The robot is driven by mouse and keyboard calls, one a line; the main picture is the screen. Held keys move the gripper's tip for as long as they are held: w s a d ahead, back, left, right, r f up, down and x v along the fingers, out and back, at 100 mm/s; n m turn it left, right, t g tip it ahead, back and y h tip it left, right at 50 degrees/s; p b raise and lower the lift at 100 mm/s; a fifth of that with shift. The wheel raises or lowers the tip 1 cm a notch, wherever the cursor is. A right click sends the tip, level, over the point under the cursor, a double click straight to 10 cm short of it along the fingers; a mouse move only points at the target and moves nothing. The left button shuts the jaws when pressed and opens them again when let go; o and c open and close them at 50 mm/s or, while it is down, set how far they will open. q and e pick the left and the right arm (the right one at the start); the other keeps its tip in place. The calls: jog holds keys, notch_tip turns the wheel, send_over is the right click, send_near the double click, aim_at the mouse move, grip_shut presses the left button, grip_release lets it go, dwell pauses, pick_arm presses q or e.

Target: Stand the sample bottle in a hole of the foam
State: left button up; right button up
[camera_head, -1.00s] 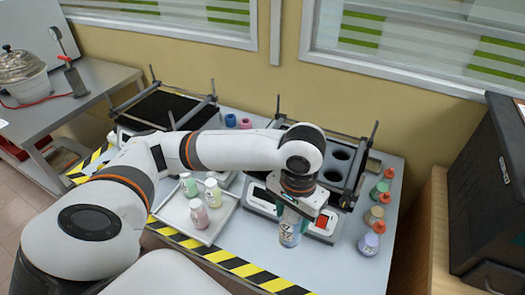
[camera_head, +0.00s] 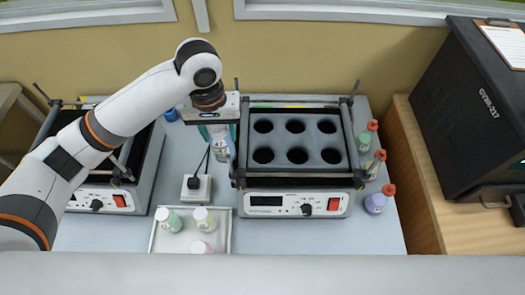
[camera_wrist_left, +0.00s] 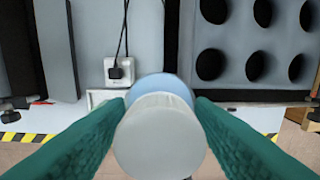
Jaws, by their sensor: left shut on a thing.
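My left gripper (camera_head: 217,133) is shut on the sample bottle (camera_head: 221,150), a pale bottle held upright just left of the foam. In the left wrist view the bottle's round grey-white cap (camera_wrist_left: 160,135) sits between the green finger pads (camera_wrist_left: 85,135). The grey foam (camera_head: 296,138) lies in the right shaker's frame. Its several visible round holes, in two rows, look empty. The foam also shows at the upper right of the left wrist view (camera_wrist_left: 280,80). My right gripper is in neither view.
A white tray (camera_head: 226,240) with three bottles lies in front. A power socket (camera_head: 196,188) with a cable stands between the two shakers. Three bottles with red tops, including a purple one (camera_head: 376,202), line the right shaker's right side. Upright rods stand at the frame corners.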

pick_arm(q)
jog(key=w+d+r+p, duration=0.3)
jog(key=d, duration=0.7)
notch_tip(320, 180, down, 10)
jog(key=p, duration=0.2)
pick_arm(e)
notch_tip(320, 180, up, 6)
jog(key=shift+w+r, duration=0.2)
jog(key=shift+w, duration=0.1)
pick_arm(q)
jog(key=shift+w+a+f, duration=0.1)
jog(key=o, duration=1.4)
notch_tip(320, 180, up, 12)
jog(key=shift+r+b, duration=0.15)
jog(key=shift+b, duration=0.8)
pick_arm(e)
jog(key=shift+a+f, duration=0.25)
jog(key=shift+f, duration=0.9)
